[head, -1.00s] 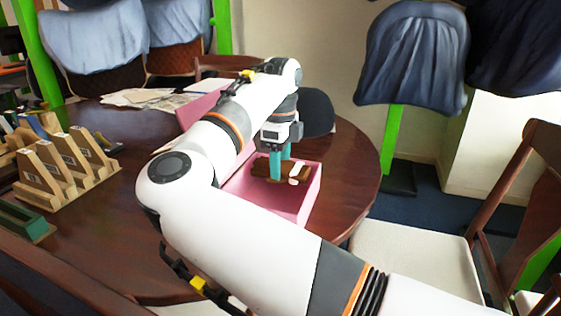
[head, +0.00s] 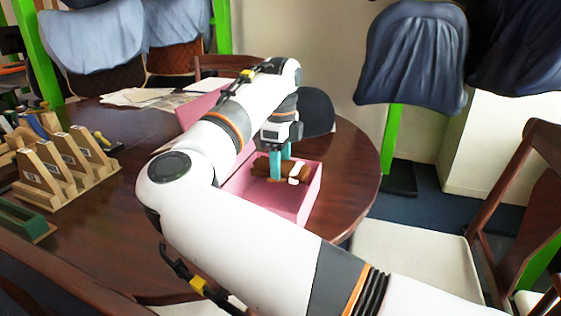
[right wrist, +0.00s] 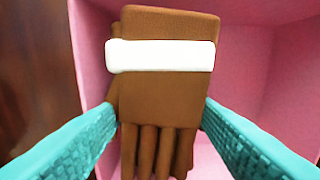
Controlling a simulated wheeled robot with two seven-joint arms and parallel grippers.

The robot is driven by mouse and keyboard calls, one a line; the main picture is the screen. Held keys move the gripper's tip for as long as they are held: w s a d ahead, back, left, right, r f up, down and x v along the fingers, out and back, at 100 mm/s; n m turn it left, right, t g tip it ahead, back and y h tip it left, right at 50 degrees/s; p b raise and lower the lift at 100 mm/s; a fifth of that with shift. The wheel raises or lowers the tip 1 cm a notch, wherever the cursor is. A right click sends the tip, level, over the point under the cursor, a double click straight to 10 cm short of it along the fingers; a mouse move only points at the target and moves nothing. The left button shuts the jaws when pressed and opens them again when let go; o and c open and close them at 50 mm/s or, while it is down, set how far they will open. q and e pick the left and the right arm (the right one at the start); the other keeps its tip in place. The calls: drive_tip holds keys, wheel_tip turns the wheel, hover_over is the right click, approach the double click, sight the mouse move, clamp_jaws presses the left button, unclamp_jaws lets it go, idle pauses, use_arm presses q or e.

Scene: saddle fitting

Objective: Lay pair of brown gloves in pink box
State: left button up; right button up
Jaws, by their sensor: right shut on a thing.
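The pair of brown gloves (head: 262,167) with a white band is inside the open pink box (head: 266,200), which stands on the round table. My right gripper (head: 281,168) reaches down into the box with its teal fingers. It is shut on the gloves; in the right wrist view the fingers (right wrist: 160,115) lie on both sides of the gloves (right wrist: 160,85), with pink walls (right wrist: 292,80) around them. Whether the gloves touch the box floor cannot be told. My left gripper is not in view.
The dark round table (head: 110,215) holds wooden stands (head: 65,165) at the left and papers (head: 135,97) at the back. A dark rounded object (head: 318,112) stands behind the box. A chair (head: 410,258) is at the right.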

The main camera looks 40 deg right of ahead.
idle(0.4)
drive_tip(key=o, duration=1.1)
drive_tip(key=shift+c, duration=0.2)
drive_tip(key=o, duration=0.4)
drive_tip(key=shift+r, duration=0.1)
drive_tip(key=shift+r, duration=0.1)
drive_tip(key=shift+c, duration=0.3)
